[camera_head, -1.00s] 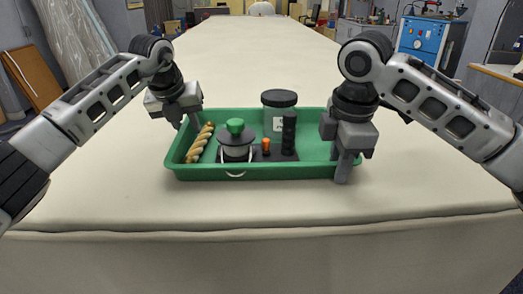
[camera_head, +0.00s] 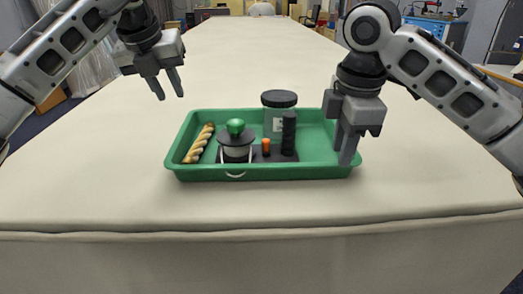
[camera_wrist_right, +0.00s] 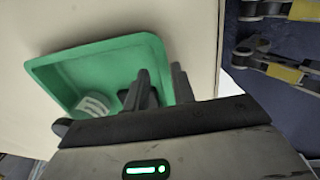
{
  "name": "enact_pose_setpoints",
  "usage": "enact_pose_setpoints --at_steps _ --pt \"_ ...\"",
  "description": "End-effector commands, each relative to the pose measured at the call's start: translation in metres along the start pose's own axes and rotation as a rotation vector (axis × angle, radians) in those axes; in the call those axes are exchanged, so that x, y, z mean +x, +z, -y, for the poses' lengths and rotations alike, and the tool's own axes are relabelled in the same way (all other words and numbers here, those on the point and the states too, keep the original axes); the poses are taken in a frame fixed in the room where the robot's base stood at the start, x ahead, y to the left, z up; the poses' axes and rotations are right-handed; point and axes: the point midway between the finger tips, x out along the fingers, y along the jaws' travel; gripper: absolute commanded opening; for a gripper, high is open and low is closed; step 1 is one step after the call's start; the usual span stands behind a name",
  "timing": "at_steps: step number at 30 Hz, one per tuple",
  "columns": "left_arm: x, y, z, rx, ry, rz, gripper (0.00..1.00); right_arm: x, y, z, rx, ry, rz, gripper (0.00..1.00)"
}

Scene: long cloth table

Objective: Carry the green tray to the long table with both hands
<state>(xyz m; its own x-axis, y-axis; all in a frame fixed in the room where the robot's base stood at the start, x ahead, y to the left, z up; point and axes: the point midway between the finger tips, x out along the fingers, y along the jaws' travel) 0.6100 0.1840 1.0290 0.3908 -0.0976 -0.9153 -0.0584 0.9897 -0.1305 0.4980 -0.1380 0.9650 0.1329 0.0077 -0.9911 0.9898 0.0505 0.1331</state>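The green tray (camera_head: 310,172) sits flat near the front of the long cloth table (camera_head: 120,205). It holds a twisted bread loaf (camera_head: 199,143), a dark-lidded pot with a green knob (camera_head: 236,142), a jar with a black lid (camera_head: 279,112), a black cylinder (camera_head: 289,133) and a small orange-topped item (camera_head: 266,147). My left gripper (camera_head: 168,85) is open and empty, above and behind the tray's left end. My right gripper (camera_head: 345,150) is at the tray's right end. In the right wrist view its fingers (camera_wrist_right: 163,85) are apart, with the green wall showing between them.
The table is clear around the tray and runs far back. Its front edge (camera_head: 260,232) lies a little before the tray. A blue machine (camera_head: 430,32) and other room furniture stand beyond the table.

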Motion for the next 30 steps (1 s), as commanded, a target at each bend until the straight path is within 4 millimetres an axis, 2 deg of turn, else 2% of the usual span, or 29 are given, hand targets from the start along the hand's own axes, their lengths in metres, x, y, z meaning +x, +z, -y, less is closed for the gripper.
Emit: enact_pose_setpoints --at_steps 3,9,15,25,30 --pt "0.0 0.0 0.0 0.0 0.0 0.0 0.25 -0.029 0.0 -0.001 0.001 0.006 0.001 0.25" --pt "0.001 0.0 0.0 0.0 0.0 0.0 0.25 -0.064 0.001 0.0 0.001 0.004 0.003 0.25" --pt "0.001 0.0 0.0 0.0 0.0 0.0 0.25 -0.078 0.0 0.0 0.0 0.0 0.001 0.25" --pt "0.0 0.001 0.0 0.001 0.0 0.0 0.25 -0.08 0.0 0.0 0.0 -0.001 0.001 0.25" --pt "-0.025 0.011 0.004 0.001 0.0 0.001 0.25 -0.106 0.0 -0.004 0.0 0.0 0.0 0.25"
